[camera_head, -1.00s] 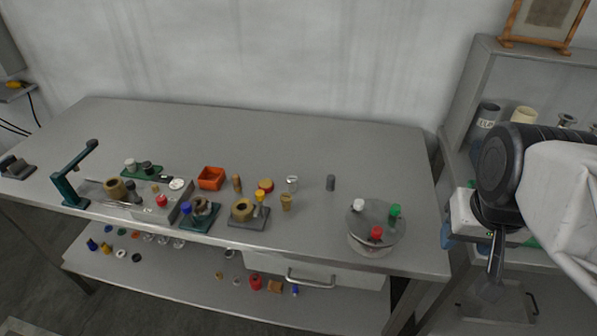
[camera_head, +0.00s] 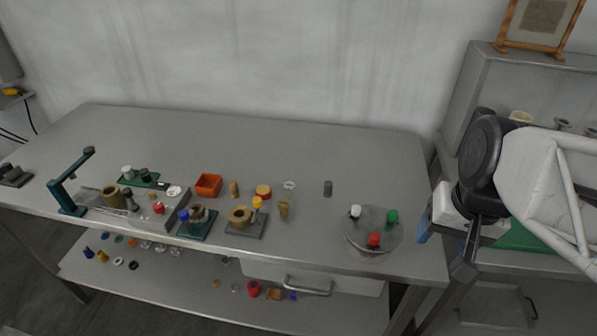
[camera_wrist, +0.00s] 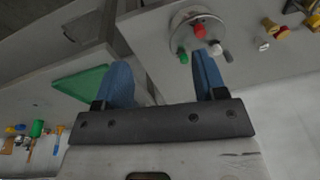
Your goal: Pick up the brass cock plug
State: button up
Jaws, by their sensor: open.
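A small brass-coloured tapered piece (camera_head: 284,208), which looks like the cock plug, stands on the grey table right of a grey block holding a brass ring (camera_head: 240,215). A tan upright piece (camera_head: 234,188) stands farther back, so I am not certain which one is the plug. My gripper (camera_head: 425,230) is beyond the table's right end, well apart from these pieces. In the wrist view my gripper (camera_wrist: 162,62) shows two blue fingers spread wide with nothing between them. Brass-coloured pieces show at that view's top right, too small to tell apart.
A round grey stand (camera_head: 372,247) with red, green and white knobs stands between my gripper and the brass pieces. A dark grey cylinder (camera_head: 328,188) and an orange bin (camera_head: 208,184) are farther left. The back of the table is clear. Shelving stands at right.

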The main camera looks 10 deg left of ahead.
jog(key=w+a+f+m+g+y, duration=0.2)
jog(key=w+a+f+m+y, duration=0.15)
jog(key=w+a, duration=0.3)
jog(key=w+a+f+m+g+y, duration=0.2)
jog(key=w+a+f+m+y, duration=0.15)
jog(key=w+a, duration=0.35)
jog(key=m+y, duration=0.5)
jog(key=m, duration=0.3)
send_near(285, 203)
jog(key=x, duration=0.4)
jog(key=shift+w+a+f, duration=0.1)
jog(key=shift+a+f, duration=0.05)
jog(key=shift+a, duration=0.05)
jog(key=shift+x, duration=1.3)
jog(key=shift+x, duration=2.65)
jog(key=c, duration=1)
jog(key=shift+c, duration=0.2)
